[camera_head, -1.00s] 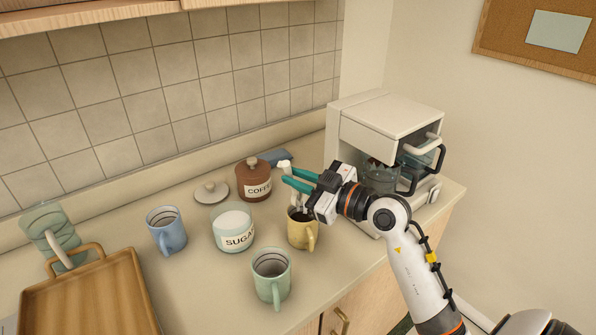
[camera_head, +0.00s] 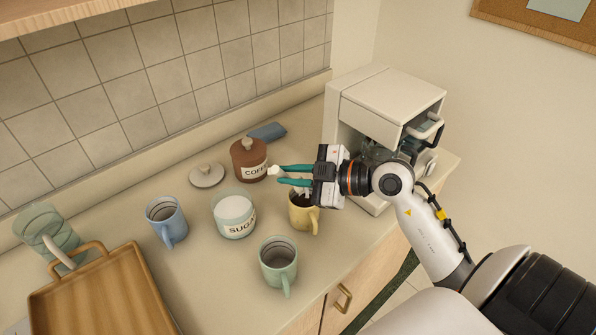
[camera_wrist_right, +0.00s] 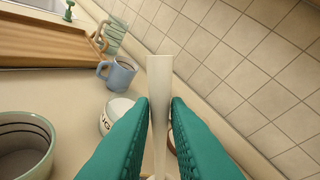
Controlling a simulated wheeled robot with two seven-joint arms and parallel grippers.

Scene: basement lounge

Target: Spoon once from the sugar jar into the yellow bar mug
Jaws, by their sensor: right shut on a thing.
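My right gripper (camera_head: 278,174) is shut on a pale spoon (camera_head: 273,170), with its teal fingers just above and left of the yellow bar mug (camera_head: 303,218). In the right wrist view the spoon (camera_wrist_right: 160,75) stands between the fingertips; its bowl is not clearly seen. The yellow mug has something dark inside, and the gripper partly covers it from above. The open sugar jar (camera_head: 238,229), with white sugar in it, stands left of the yellow mug and is partly hidden by a finger in the wrist view (camera_wrist_right: 112,106). My left gripper is not in view.
A brown coffee jar (camera_head: 247,153) and a loose lid (camera_head: 207,175) lie behind. A green mug (camera_head: 279,262) stands in front, a blue mug (camera_head: 166,218) left, a wooden tray (camera_head: 148,275) further left. A white coffee machine (camera_head: 390,100) stands right of the gripper.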

